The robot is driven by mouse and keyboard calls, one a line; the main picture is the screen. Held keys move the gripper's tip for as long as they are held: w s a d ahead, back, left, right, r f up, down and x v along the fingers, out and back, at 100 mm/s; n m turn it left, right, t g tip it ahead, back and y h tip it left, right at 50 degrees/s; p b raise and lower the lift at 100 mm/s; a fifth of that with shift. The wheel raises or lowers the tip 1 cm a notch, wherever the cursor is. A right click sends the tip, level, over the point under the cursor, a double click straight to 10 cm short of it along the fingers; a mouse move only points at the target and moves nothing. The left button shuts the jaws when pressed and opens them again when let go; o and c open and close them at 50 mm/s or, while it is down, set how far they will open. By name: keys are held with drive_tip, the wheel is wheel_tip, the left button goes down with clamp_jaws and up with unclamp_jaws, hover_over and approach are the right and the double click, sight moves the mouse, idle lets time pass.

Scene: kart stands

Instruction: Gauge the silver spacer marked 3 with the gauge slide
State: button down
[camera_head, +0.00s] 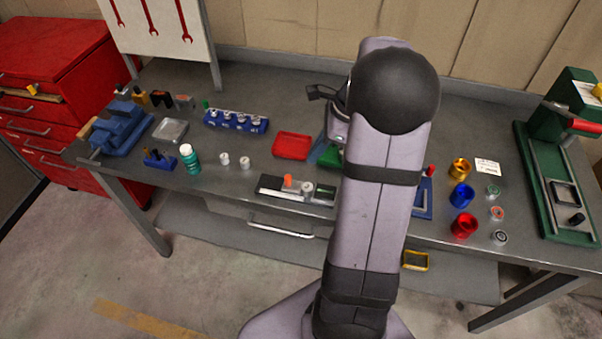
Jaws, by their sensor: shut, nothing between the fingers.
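What looks like the gauge slide (270,185), a pale and dark block with an orange knob (288,181), lies near the front edge of the bench, left of my arm. Two small silver pieces (224,159) (245,162) stand left of it. Other small round silver pieces (500,237) (497,213) (493,191) stand at the right, with differently coloured tops. No number is readable, so I cannot tell which is the spacer marked 3. My gripper (316,93) is above the bench, shut and empty, partly hidden by my arm.
My arm hides the bench's middle. A red tray (291,146) and a blue rack (236,121) lie left of it. Gold (460,168), blue (461,195) and red (464,226) cups stand right, beside a green press (530,180). A blue vise (120,127) is far left.

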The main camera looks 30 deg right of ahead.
sight(289, 175)
drive_tip(key=shift+p+x, duration=1.1)
drive_tip(key=shift+x, duration=3.9)
drive_tip(key=shift+w+a+p, duration=0.45)
drive_tip(key=shift+w+a, duration=0.75)
drive_tip(key=shift+r, duration=0.15)
